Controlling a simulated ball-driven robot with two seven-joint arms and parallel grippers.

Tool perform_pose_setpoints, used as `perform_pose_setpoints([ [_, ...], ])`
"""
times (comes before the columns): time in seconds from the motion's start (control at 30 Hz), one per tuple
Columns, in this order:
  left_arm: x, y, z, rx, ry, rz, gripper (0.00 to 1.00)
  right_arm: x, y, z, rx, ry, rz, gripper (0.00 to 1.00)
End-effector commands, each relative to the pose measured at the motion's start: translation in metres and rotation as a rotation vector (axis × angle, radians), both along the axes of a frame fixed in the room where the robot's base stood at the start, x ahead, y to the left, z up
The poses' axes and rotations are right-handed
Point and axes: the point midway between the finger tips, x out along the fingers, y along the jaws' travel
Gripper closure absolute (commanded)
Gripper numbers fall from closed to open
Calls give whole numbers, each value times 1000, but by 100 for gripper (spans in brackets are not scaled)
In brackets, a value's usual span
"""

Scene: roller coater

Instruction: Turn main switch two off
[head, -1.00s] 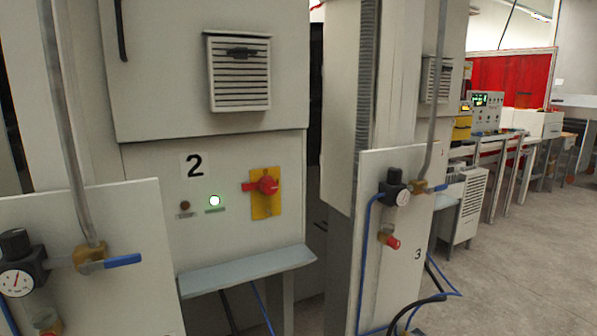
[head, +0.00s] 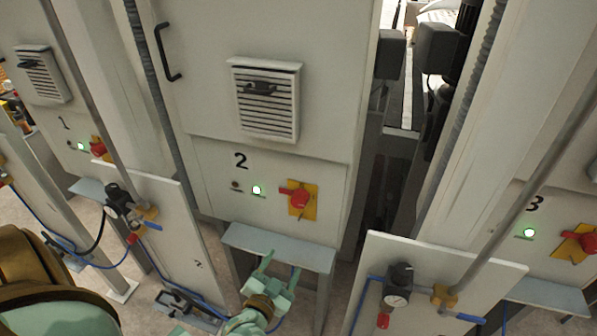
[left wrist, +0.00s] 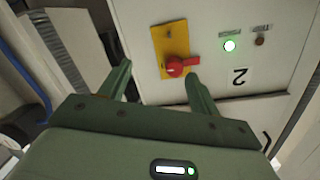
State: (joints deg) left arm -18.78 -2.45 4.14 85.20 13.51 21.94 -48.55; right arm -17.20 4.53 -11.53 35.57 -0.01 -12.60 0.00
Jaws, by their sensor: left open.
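Main switch two is a red rotary handle (head: 298,197) on a yellow plate (head: 306,211), on the cabinet panel marked 2 (head: 240,161). A green lamp (head: 257,189) glows to its left, beside a dark unlit lamp (head: 235,185). My left gripper (head: 279,268) is open and empty, below the switch and in front of the grey shelf (head: 262,243). In the left wrist view, which is upside down, the red handle (left wrist: 181,66) shows beyond the fingers, between their tips and apart from them, with its grip lying sideways. My right gripper is not in view.
Panel 1 on the left has its own red switch (head: 98,148); panel 3 on the right has another (head: 579,242). White boards with a regulator (head: 397,282) and pipes stand on either side of the space before panel 2. The shelf juts out below the switch.

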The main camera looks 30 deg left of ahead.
Motion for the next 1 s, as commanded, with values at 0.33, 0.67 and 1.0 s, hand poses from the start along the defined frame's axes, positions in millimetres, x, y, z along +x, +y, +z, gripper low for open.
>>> perform_pose_setpoints([
  [0.33, 27, 19, 60, 43, -101, 49, 37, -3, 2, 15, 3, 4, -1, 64],
  [0.67, 107, 38, 56, 42, -100, 49, 37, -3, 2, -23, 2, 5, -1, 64],
  [1.0, 160, 51, 59, 42, -97, 48, 37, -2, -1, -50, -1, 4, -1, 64],
])
